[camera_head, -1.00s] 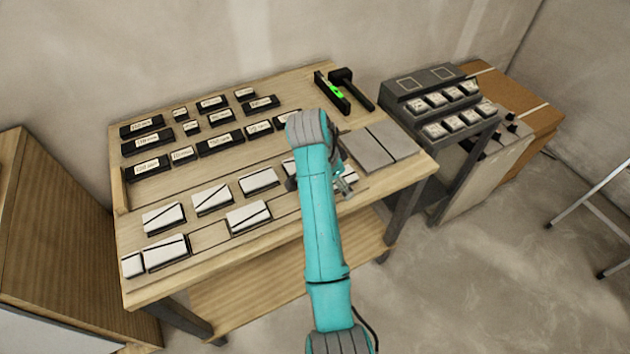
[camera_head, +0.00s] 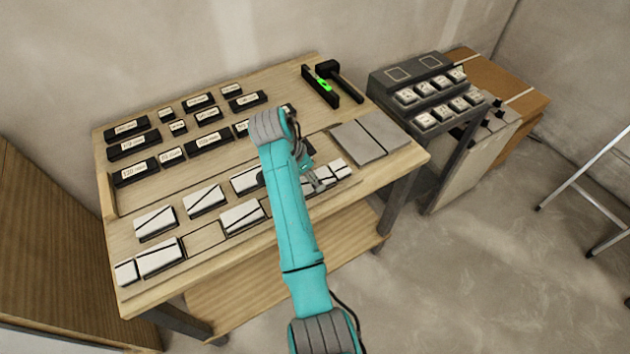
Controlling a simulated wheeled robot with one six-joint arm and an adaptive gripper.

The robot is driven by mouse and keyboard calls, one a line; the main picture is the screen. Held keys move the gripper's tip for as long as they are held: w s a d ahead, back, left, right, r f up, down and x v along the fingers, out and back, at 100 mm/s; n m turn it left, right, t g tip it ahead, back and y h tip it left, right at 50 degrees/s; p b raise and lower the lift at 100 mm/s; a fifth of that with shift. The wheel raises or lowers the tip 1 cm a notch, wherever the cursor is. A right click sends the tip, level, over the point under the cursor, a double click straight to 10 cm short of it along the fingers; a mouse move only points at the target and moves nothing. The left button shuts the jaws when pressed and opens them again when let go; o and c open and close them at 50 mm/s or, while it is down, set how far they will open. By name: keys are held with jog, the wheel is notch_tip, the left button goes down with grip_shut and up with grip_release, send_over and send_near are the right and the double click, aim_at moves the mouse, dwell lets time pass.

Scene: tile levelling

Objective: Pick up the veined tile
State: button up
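Several white tiles with dark diagonal lines, like veins, lie along the front half of the wooden table. One veined tile (camera_head: 155,222) is at the left, another veined tile (camera_head: 204,200) is right of it, and a third veined tile (camera_head: 243,217) is nearer the front edge. A larger veined tile (camera_head: 161,258) lies at the front left corner. I cannot tell which one is meant. My gripper (camera_head: 318,183) is low over the right part of the table, beside a row of small white pieces (camera_head: 338,170). My arm partly hides it, and its finger opening is unclear.
Black labelled blocks (camera_head: 208,142) fill the back of the table (camera_head: 270,88). A green-marked level (camera_head: 320,86) and a black mallet (camera_head: 338,80) lie at the back right. Two grey slabs (camera_head: 355,143) lie at the right. A grey rack (camera_head: 420,85) stands beyond.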

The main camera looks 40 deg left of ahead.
aim_at(324, 175)
jog(key=shift+x, duration=1.35)
jog(key=shift+f, duration=0.25)
jog(key=c, duration=1.3)
